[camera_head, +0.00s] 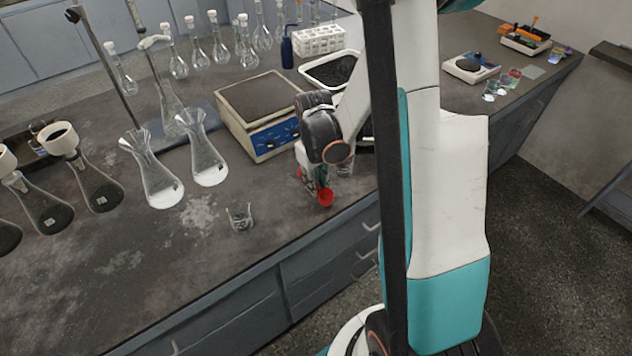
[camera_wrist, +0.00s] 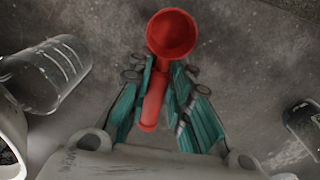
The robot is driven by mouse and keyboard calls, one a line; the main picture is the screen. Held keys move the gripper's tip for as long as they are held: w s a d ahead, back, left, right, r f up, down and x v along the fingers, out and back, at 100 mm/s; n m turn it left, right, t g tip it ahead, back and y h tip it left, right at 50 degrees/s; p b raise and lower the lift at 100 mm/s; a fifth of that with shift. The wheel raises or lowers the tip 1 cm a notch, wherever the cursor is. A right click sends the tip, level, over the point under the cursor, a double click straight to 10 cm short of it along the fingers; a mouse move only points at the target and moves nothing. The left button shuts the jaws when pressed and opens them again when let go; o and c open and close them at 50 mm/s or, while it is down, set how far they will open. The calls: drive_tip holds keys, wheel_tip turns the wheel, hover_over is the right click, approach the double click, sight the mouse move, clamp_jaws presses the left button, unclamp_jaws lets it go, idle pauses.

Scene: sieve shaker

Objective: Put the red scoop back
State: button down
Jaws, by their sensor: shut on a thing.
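The red scoop (camera_wrist: 171,34) is in the middle of the wrist view, with its round bowl at the top and its handle pointing down between the fingers. My gripper (camera_wrist: 163,72) is shut on the scoop's handle with teal fingers on both sides. In the head view the red scoop (camera_head: 325,197) shows just below my gripper (camera_head: 318,182), near the front edge of the bench. I cannot tell from these views whether the scoop touches the bench top.
A glass beaker (camera_wrist: 48,70) lies left of the scoop in the wrist view. In the head view, a small beaker (camera_head: 240,217) stands left of my gripper, a balance (camera_head: 262,112) behind it, and flasks (camera_head: 205,160) further left. A black-filled tray (camera_head: 331,70) sits behind.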

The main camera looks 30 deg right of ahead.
drive_tip(key=c, duration=1.5)
unclamp_jaws()
drive_tip(key=shift+f, duration=0.1)
drive_tip(key=shift+o, duration=0.2)
wheel_tip(320, 180, up, 12)
drive_tip(key=p, duration=0.4)
drive_tip(key=shift+r+p, duration=0.2)
drive_tip(key=shift+p, duration=0.15)
drive_tip(key=shift+a, duration=0.1)
